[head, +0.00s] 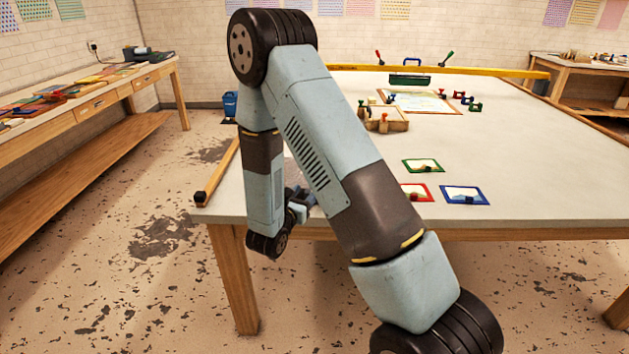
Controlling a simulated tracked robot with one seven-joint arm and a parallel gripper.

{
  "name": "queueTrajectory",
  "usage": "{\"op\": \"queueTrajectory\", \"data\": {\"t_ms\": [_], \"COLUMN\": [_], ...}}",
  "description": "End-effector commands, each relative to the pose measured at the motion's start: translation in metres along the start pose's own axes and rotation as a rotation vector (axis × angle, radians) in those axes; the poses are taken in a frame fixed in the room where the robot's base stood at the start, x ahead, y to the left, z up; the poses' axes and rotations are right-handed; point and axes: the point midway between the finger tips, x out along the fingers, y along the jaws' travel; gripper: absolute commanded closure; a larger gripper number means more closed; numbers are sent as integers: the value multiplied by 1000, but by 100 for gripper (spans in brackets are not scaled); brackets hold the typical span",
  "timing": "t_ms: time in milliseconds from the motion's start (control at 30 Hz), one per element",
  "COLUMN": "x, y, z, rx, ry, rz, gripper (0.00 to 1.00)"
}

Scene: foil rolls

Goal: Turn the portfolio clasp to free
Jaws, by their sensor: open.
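My gripper (304,196) shows small and grey at the table's front left edge, partly hidden behind my own arm. It is open, and I see nothing held in it. No portfolio clasp can be made out clearly. A flat light sheet with a brown border (420,101) lies at the far part of the table, well away from my gripper. A dark green piece with a blue handle (409,79) stands just behind it. Whether either belongs to the portfolio, I cannot tell.
On the worktable (540,140) lie small green (422,166), red (417,192) and blue (465,195) frames. A wooden tray (386,124) sits behind my arm. A yellow rail (440,70) crosses the back. The table's right side is clear. A side bench (90,105) stands left.

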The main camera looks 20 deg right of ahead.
Motion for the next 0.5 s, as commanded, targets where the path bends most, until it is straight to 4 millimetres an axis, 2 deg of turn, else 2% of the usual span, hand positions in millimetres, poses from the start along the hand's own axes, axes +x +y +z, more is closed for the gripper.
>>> {"op": "queueTrajectory", "data": {"t_ms": [300,500], "x": [56,80], "y": [-1,0], "z": [0,0], "rx": [0,1], "ry": [0,1], "rz": [-4,-1], "gripper": [46,46]}}
